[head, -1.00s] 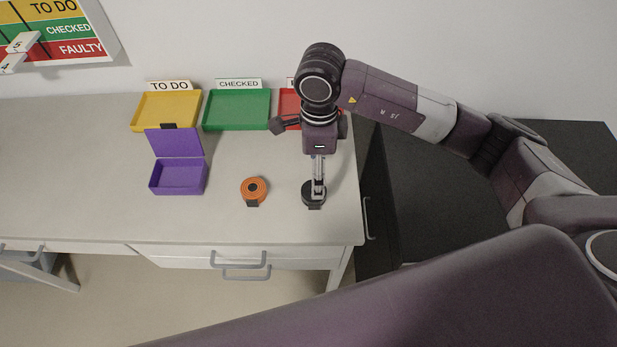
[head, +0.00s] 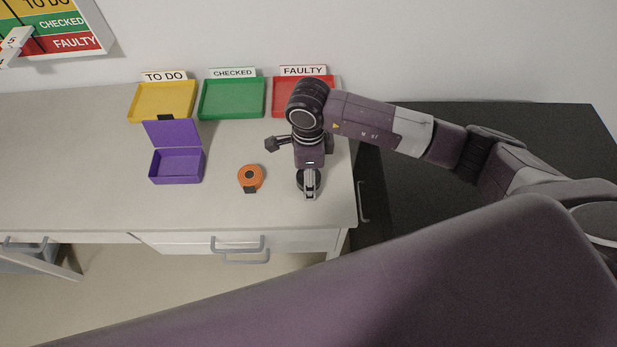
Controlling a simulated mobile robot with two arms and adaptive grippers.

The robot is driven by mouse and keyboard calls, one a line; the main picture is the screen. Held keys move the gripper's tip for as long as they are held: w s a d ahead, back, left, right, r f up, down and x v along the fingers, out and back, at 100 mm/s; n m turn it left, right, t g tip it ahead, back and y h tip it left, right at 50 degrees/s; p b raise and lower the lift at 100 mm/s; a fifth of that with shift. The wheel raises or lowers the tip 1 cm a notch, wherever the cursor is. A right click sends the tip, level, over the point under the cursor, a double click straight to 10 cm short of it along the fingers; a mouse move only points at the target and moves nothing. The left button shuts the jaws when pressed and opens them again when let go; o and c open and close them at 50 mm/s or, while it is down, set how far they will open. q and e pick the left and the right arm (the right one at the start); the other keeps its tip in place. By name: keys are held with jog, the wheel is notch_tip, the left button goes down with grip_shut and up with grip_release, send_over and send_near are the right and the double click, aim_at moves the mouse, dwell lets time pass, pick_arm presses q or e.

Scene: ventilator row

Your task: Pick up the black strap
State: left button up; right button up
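The black strap (head: 300,180), a small dark roll, lies on the light table near its right end. My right gripper (head: 310,195) points straight down at the strap and overlaps it in the head view. Its fingers are seen edge-on and cover part of the strap, so I cannot tell whether they are open or shut on it. The strap appears to rest on the table. My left gripper is not in view.
An orange strap roll (head: 250,177) lies left of the black one. An open purple box (head: 176,180) stands farther left. Yellow (head: 136,112), green (head: 204,112) and red (head: 277,110) trays line the back. A dark surface (head: 540,130) is at the right.

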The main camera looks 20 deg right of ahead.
jog(key=c, duration=0.7)
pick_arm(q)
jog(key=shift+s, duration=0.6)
pick_arm(e)
jog(key=shift+c, duration=0.6)
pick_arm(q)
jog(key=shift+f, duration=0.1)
pick_arm(e)
jog(key=shift+r, duration=0.1)
jog(key=shift+r, duration=0.1)
